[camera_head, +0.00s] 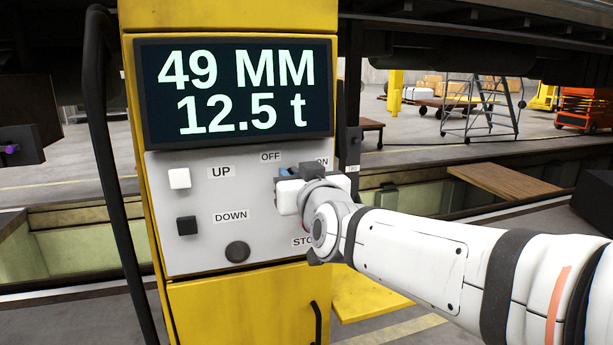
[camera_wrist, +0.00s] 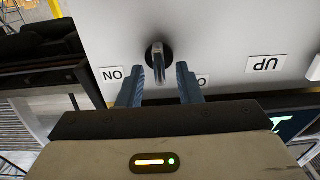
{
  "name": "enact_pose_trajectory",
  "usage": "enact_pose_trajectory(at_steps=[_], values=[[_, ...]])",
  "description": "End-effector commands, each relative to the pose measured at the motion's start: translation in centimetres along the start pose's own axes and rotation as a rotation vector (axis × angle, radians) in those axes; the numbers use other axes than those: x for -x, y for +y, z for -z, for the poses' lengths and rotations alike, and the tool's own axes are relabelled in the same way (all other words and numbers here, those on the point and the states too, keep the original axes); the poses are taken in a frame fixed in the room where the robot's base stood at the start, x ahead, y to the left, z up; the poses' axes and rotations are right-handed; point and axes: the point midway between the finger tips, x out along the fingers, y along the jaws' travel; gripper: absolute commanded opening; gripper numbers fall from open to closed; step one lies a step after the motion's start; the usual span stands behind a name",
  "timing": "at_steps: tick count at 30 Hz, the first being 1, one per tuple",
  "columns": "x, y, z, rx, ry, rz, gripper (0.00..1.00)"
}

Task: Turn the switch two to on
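The rotary switch (camera_wrist: 159,60) is a dark round base with a grey metal handle on the grey control panel (camera_head: 205,248). In the wrist view, the upside-down ON label (camera_wrist: 112,74) is left of it and the OFF label (camera_wrist: 202,81) is right, partly covered by a finger. My gripper (camera_wrist: 160,70) is open, with its two blue fingers on either side of the handle. Gaps show between handle and fingers. In the head view, my gripper (camera_head: 290,171) hides the switch below the OFF label (camera_head: 270,157) and the ON label (camera_head: 322,162). The handle's exact angle is hard to tell.
A white UP button (camera_head: 180,178), a black DOWN button (camera_head: 187,225) and a dark round knob (camera_head: 237,251) are on the panel. The display (camera_head: 235,90) above reads 49 MM and 12.5 t. A black cable (camera_head: 105,150) hangs at the left.

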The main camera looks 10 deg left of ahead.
Motion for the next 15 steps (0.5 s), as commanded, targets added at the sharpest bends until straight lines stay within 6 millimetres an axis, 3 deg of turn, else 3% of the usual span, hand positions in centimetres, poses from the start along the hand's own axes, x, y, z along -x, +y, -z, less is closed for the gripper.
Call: enact_pose_trajectory(at_steps=[4,15], values=[[0.02,-0.02,0.00,0.000,0.000,0.000,0.30],[0.03,-0.05,0.00,0.000,0.000,0.001,0.00]])
